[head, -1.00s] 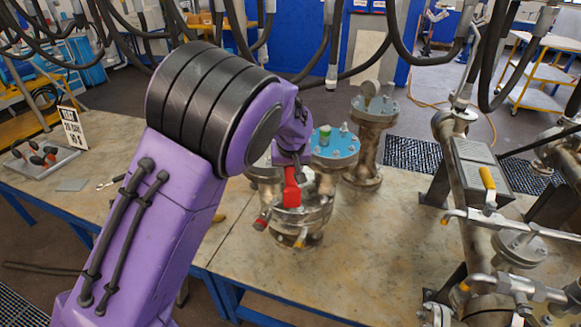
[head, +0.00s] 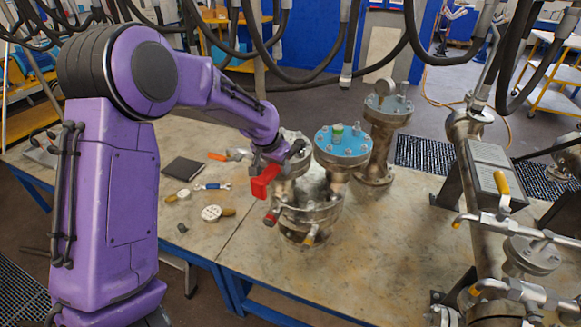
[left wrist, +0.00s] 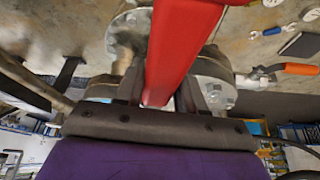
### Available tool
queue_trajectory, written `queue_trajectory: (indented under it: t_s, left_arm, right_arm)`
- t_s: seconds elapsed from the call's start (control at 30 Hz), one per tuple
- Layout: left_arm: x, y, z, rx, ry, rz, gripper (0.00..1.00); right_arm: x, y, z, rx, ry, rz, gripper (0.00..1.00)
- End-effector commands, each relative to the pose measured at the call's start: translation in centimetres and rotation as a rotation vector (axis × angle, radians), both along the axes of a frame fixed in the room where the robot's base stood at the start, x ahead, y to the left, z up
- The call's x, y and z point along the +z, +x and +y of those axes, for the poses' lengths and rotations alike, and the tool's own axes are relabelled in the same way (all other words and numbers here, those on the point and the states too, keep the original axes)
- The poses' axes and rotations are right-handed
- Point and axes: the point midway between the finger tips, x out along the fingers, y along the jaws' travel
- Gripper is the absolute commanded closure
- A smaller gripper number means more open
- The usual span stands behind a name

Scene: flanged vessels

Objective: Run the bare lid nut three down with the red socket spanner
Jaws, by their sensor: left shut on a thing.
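The red socket spanner (head: 262,183) is in my left gripper (head: 277,158), held above the left edge of the front steel vessel (head: 311,216). In the left wrist view my left gripper (left wrist: 158,98) is shut on the red spanner (left wrist: 181,38), whose body runs up out of the picture. A vessel with a blue lid (head: 342,141) stands just behind and to the right. Bolts ring its lid and a green piece (head: 338,130) is on top. I cannot tell which nut is bare lid nut three. The spanner's socket does not show clearly. My right gripper is not in view.
A taller flanged vessel with a gauge (head: 385,112) stands at the back. A dark pad (head: 184,168), a blue-handled tool (head: 212,187) and a round white gauge (head: 211,213) lie left on the table. Valved pipework (head: 487,190) stands at the right. The table's front middle is clear.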

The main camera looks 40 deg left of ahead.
Motion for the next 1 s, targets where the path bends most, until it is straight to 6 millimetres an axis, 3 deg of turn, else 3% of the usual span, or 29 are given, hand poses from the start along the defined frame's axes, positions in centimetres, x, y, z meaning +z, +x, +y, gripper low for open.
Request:
queue_trajectory:
  t_s: [0.4, 0.53, 0.83, 1.0]
  left_arm:
    - [0.0, 0.8, 5.5, -0.433, -0.002, -0.005, 0.98]
    - [0.7, 0.8, 5.2, -0.428, 0.004, -0.003, 0.98]
    - [4.6, 0.8, 5.2, -0.425, 0.003, -0.002, 0.98]
    - [5.2, 0.7, 5.2, -0.426, 0.002, 0.0, 0.98]
  right_arm:
    - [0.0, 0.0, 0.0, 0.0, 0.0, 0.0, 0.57]
    - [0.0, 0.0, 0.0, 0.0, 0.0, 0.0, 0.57]
    - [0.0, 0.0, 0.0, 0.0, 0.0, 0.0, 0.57]
    - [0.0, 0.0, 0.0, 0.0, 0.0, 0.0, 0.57]
